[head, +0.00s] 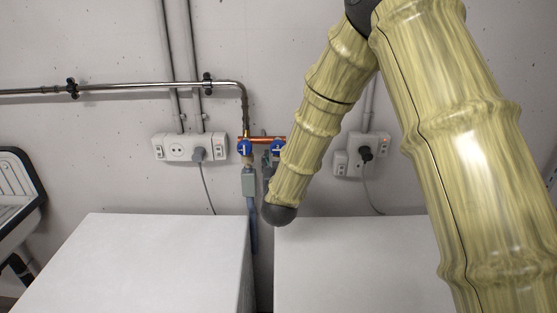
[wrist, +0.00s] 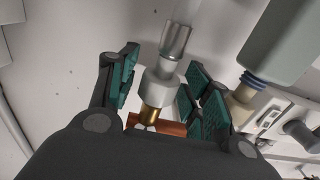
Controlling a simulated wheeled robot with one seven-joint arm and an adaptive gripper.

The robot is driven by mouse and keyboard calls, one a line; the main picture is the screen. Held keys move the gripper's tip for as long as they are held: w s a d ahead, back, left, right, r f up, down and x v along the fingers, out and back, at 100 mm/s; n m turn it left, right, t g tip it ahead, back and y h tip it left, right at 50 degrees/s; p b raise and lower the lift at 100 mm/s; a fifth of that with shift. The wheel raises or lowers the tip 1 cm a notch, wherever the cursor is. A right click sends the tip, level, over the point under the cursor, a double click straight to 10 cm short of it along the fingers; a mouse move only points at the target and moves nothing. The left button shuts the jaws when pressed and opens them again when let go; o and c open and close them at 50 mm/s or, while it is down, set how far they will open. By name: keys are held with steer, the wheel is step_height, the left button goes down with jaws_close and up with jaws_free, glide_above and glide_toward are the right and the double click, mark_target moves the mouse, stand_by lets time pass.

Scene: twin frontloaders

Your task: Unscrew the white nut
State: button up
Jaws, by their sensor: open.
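The white nut (wrist: 160,90) is in the middle of the wrist view, between a brass fitting (wrist: 150,115) and a grey ribbed hose end (wrist: 176,42). My gripper (wrist: 162,74) is open, with one teal-padded finger on each side of the nut. A gap shows between the left pad and the nut. The right pads are closer to it, and I cannot tell whether they touch. In the head view the nut is not clearly visible, as my arm covers much of that area near the right blue-handled valve (head: 277,148).
A grey-green hose box (wrist: 290,40) is close to the right finger; the left valve (head: 245,148) is above a similar box (head: 249,183). A copper pipe (wrist: 172,128) is behind the fingers. Two white machine tops (head: 140,260) (head: 350,265) stand below, with a narrow gap between.

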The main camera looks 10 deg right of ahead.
steer(key=c, duration=0.9)
steer(key=shift+o, duration=0.2)
steer(key=shift+h, duration=0.3)
steer(key=shift+m+g+h, duration=0.6)
steer(key=shift+m+h, duration=0.7)
steer(key=shift+h, duration=0.4)
steer(key=shift+f+m+g+h+p, duration=0.1)
steer(key=shift+m+g+h+p, duration=0.1)
steer(key=shift+m+g+h, duration=0.7)
steer(key=shift+m+g+h+p, duration=0.2)
steer(key=shift+m+g+h, duration=0.2)
steer(key=shift+m+h, duration=0.55)
steer(key=shift+n+h, duration=0.25)
steer(key=o, duration=0.9)
steer(key=shift+d, duration=0.1)
steer(key=shift+c, duration=0.2)
